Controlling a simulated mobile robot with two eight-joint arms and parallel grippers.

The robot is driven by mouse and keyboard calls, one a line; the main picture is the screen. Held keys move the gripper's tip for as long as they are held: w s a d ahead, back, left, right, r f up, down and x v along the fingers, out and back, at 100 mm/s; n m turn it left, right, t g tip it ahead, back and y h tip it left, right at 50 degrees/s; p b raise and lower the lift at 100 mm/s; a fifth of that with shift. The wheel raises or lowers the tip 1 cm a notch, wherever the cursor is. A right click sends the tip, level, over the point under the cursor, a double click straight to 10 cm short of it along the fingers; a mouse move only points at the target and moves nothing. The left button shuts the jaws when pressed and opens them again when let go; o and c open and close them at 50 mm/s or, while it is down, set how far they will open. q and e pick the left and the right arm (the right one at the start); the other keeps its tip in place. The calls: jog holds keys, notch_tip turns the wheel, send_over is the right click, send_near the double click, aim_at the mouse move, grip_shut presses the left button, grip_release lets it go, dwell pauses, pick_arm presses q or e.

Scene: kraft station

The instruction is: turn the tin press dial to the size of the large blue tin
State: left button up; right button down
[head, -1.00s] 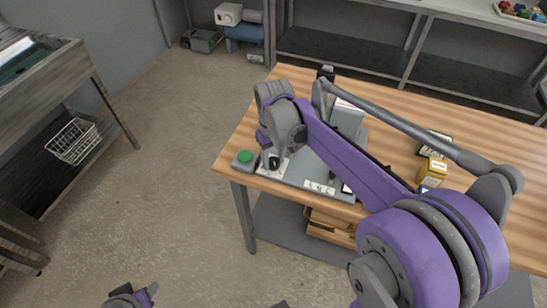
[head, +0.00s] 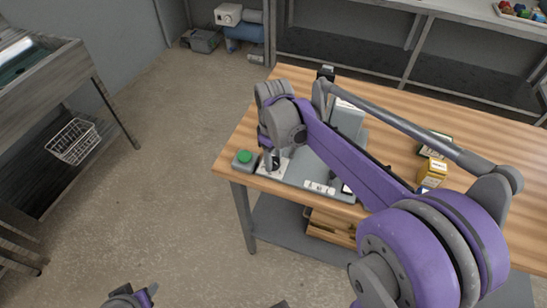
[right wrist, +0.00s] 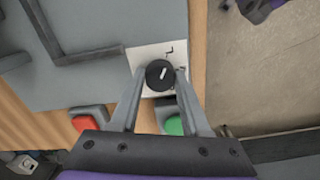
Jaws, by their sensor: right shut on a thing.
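The black dial (right wrist: 158,83) of the tin press sits on a white plate (right wrist: 143,56) with dark marks. Its white pointer line leans slightly right of straight up in the right wrist view. My right gripper (right wrist: 160,76) is shut on the dial, one finger on each side. In the head view this gripper (head: 272,158) is at the left end of the grey press base (head: 299,172), small and partly hidden by my wrist. I cannot make out a large blue tin.
A green button (head: 243,157) stands left of the dial; the right wrist view also shows a red button (right wrist: 87,122). A yellow box (head: 432,172) and a dark green one (head: 436,143) stand on the wooden table (head: 490,145). Open floor lies left of the table.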

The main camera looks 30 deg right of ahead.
aim_at(274, 161)
jog(key=shift+c, duration=1.9)
grip_release()
notch_tip(274, 161, up, 11)
jog(key=shift+p, duration=0.4)
jog(key=shift+f, duration=0.1)
jog(key=s+a+f+m+t, duration=0.2)
jog(key=s+a+f, duration=0.1)
jog(key=s+f, duration=0.3)
jog(key=s+a+f+m+t, duration=0.3)
jog(key=s+f, duration=0.3)
jog(key=s, duration=0.3)
jog(key=shift+s+a+f, duration=0.3)
jog(key=shift+a, duration=0.2)
